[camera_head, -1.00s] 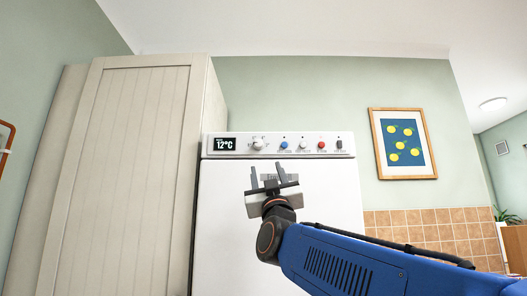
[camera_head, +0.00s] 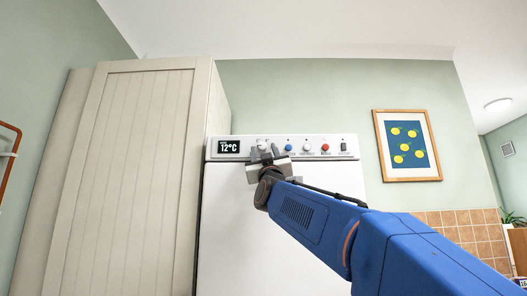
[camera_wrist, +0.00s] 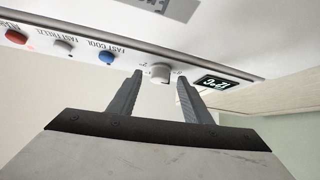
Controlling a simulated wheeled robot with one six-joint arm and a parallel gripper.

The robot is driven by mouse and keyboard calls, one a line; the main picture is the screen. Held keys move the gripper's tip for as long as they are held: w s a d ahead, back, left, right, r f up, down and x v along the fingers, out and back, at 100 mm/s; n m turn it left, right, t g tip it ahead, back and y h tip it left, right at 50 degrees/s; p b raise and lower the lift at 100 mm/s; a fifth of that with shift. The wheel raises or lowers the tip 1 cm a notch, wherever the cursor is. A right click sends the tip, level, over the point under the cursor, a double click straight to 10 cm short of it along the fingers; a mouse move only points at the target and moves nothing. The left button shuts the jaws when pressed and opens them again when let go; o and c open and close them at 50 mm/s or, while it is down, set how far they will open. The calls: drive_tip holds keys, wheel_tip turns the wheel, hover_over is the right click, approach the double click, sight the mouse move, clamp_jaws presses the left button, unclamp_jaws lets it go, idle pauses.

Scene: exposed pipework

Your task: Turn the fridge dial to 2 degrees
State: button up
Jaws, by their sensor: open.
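The white fridge (camera_head: 300,225) has a control panel along its top. The display (camera_head: 229,146) reads 12°C; it also shows upside down in the wrist view (camera_wrist: 215,82). In the head view the dial (camera_head: 262,143) is partly hidden by my gripper. My gripper (camera_head: 265,152) is open in front of the panel. In the wrist view my gripper (camera_wrist: 159,76) has its fingertips on either side of the dial; I cannot tell whether they touch it.
On the panel are a blue knob (camera_head: 289,147), a white knob (camera_head: 306,147), a red knob (camera_head: 325,148) and a dark switch (camera_head: 343,146). A tall cream cabinet (camera_head: 130,170) stands close on the left. A framed picture (camera_head: 407,145) hangs on the right wall.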

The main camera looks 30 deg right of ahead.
drive_tip(key=shift+w+d+r, duration=0.15)
drive_tip(key=shift+w+r, duration=0.25)
drive_tip(key=shift+r, duration=0.05)
drive_tip(key=c, duration=1.1)
drive_tip(key=shift+o, duration=0.2)
